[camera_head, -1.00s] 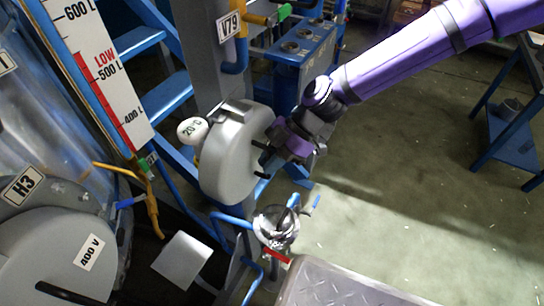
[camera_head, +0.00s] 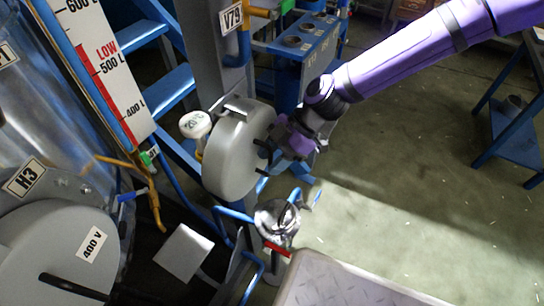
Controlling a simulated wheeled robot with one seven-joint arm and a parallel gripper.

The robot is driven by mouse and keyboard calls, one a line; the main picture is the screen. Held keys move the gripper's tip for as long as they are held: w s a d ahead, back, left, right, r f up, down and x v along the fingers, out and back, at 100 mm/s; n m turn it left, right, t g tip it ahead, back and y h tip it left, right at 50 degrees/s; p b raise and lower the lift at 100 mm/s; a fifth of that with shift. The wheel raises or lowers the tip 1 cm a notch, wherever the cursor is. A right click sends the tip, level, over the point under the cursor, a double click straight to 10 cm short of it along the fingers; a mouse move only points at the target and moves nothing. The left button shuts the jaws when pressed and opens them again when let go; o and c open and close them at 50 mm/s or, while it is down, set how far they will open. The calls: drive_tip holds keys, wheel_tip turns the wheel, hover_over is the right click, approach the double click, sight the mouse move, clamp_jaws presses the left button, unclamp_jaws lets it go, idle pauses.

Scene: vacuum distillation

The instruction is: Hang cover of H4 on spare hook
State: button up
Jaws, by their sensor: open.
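A round grey cover (camera_head: 236,152) hangs upright against the grey post (camera_head: 208,60), with a small bracket at its top edge. A hook under it cannot be made out. My gripper (camera_head: 266,160) is at the right face of the cover, its dark fingers apart and close to it. Whether the fingers touch the cover cannot be told. No H4 label is in view.
A large round lid (camera_head: 60,250) labelled 400 V lies at the lower left, below the H3 plate (camera_head: 25,178). A white round gauge (camera_head: 195,124) is left of the cover. A metal funnel (camera_head: 277,222) with a red-handled valve is below. A grey tread plate (camera_head: 345,285) is at the bottom.

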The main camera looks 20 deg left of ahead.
drive_tip(key=v, duration=1)
drive_tip(key=w+d+r+m+t+h, duration=0.1)
drive_tip(key=d+r+m+t+h, duration=0.1)
drive_tip(key=d+r+m, duration=0.45)
drive_tip(key=w+d+r+m+t+h, duration=0.1)
drive_tip(key=d+r+m+t, duration=0.15)
drive_tip(key=d, duration=0.75)
drive_tip(key=w+d+r+m+t+h, duration=0.1)
drive_tip(key=d+r+m+t+h, duration=0.15)
drive_tip(key=d+r+m, duration=0.4)
drive_tip(key=s+d+r+m+t, duration=0.2)
drive_tip(key=s+d+r+m, duration=0.2)
drive_tip(key=d, duration=0.6)
drive_tip(key=s+d+r+m+t, duration=0.3)
drive_tip(key=s+d+r+m, duration=0.2)
drive_tip(key=s+d+m, duration=0.4)
drive_tip(key=shift+s+d+t, duration=0.3)
drive_tip(key=shift+s+d, duration=0.2)
drive_tip(key=shift+a, duration=0.1)
